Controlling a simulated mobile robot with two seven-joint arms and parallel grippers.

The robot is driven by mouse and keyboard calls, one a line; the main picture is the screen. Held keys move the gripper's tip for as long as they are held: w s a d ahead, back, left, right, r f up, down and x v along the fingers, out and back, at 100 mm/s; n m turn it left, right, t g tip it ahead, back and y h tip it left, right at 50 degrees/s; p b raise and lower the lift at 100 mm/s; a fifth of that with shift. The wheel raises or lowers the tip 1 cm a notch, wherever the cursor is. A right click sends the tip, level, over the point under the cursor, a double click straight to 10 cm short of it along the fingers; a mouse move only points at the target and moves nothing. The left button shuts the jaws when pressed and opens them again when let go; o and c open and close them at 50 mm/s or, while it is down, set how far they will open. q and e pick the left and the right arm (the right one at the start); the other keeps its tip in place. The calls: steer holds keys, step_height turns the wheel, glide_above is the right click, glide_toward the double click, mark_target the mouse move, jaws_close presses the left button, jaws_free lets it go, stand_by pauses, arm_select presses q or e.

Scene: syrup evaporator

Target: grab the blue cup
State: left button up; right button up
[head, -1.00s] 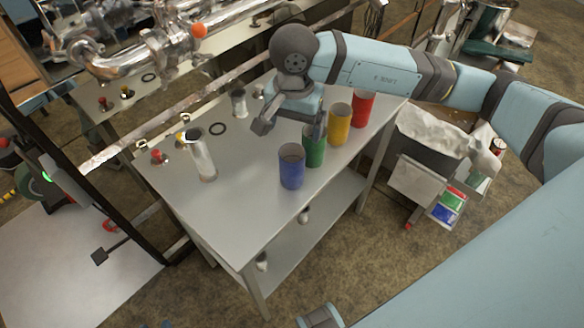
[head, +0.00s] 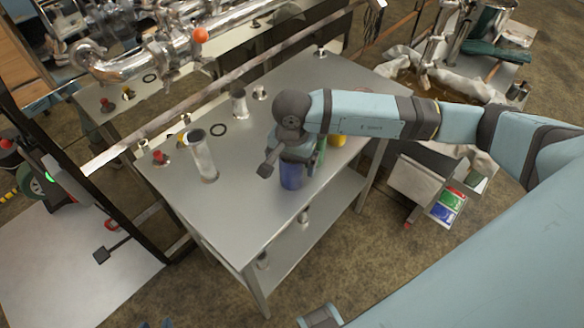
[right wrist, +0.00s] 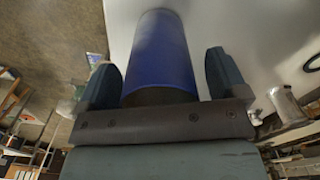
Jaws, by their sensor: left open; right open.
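The blue cup (head: 291,177) stands upright near the front edge of the grey metal table (head: 225,215). My right gripper (head: 289,170) is open over it and hides its upper part in the head view. In the right wrist view the blue cup (right wrist: 162,55) lies between the two spread fingers of my right gripper (right wrist: 170,78), with a gap visible beside the left finger. I cannot tell whether either finger touches it. Only the fingertips of my left gripper (head: 157,324) show at the bottom edge of the head view, apart and far from the cup.
A green cup (head: 321,148) and a yellow cup (head: 338,141) stand just behind and right, partly hidden by my right arm. The table's front left is bare. A cart (head: 420,180) stands right of the table.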

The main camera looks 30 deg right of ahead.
steer(key=c, duration=1)
steer(key=shift+r, duration=0.1)
